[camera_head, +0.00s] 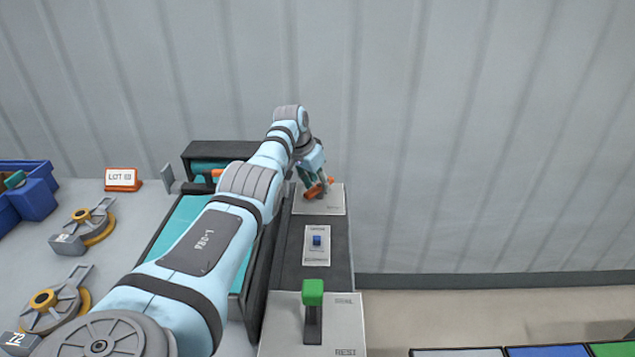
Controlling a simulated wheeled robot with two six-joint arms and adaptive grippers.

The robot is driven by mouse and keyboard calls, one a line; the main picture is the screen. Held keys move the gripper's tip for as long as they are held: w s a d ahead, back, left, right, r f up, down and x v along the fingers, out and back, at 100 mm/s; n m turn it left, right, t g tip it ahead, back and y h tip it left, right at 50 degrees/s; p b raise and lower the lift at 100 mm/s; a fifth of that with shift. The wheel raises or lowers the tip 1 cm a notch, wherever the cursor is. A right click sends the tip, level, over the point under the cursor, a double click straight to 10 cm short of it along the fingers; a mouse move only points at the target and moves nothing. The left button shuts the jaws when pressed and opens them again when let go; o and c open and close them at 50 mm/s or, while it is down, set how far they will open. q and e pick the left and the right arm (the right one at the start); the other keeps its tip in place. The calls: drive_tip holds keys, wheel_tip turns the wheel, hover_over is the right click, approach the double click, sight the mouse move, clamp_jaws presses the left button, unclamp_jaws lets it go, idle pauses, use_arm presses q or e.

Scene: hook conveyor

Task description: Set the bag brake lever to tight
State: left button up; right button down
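An orange-handled lever (315,191) sits on a light plate (334,205) at the far end of the dark control column; the plate's lettering is too small to read. I take it for the bag brake lever. My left gripper (315,184) reaches down over it from behind, its fingers at the orange handle and partly overlapping it. I cannot tell whether the fingers are closed on the handle or only beside it. The lever's base and exact setting are partly hidden by the gripper. My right gripper is not in view.
A teal conveyor (178,222) runs left under my arm. Clamps (55,300), blue bins (35,199) and a LOT sign (122,180) lie left. A wall stands behind.

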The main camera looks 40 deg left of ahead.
use_arm(q)
drive_tip(key=shift+r, duration=0.1)
drive_tip(key=v, duration=1.1)
drive_tip(key=shift+s+r, duration=0.15)
drive_tip(key=shift+r, duration=0.2)
